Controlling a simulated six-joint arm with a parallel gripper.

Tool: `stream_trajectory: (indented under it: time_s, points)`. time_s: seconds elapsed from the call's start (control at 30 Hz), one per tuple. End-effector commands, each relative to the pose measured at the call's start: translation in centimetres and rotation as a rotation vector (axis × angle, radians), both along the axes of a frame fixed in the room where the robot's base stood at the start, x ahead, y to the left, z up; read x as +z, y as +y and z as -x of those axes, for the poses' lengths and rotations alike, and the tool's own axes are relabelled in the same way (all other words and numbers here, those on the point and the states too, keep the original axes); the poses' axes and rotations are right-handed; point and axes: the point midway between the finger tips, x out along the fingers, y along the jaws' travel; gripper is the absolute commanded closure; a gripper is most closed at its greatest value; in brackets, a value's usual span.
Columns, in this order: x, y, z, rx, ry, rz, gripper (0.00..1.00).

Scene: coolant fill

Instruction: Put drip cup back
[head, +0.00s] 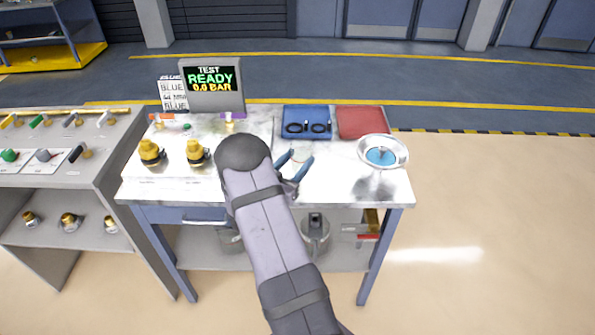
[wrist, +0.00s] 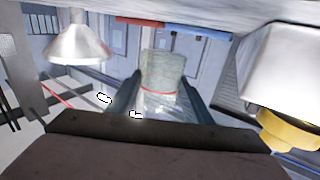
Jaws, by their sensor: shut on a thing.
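The drip cup (wrist: 160,72) is a clear, greyish cup with a red line around it. In the wrist view it sits between the two dark fingers of my gripper (wrist: 160,98), which is shut on it.
A silver funnel with blue inside (head: 380,155) stands at the right. A blue tray (head: 290,112) with black rings and a red tray (head: 362,122) lie at the back. Yellow fittings (head: 152,153) and a display (head: 212,84) reading "READY 0.0 BAR" are left.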

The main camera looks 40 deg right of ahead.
Motion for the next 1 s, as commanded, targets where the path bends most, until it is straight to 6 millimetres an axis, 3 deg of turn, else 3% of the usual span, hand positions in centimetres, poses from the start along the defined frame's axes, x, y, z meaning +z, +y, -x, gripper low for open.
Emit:
stream_trajectory:
  time_s: [0.3, 0.7, 1.0]
  points:
    - [-0.8, 0.0, 0.0, 0.0, 0.0, 0.001, 0.82]
    - [-4.5, 0.0, 0.0, 0.0, 0.0, 0.001, 0.82]
    - [-4.7, 0.0, 0.0, 0.0, -0.001, 0.002, 0.82]
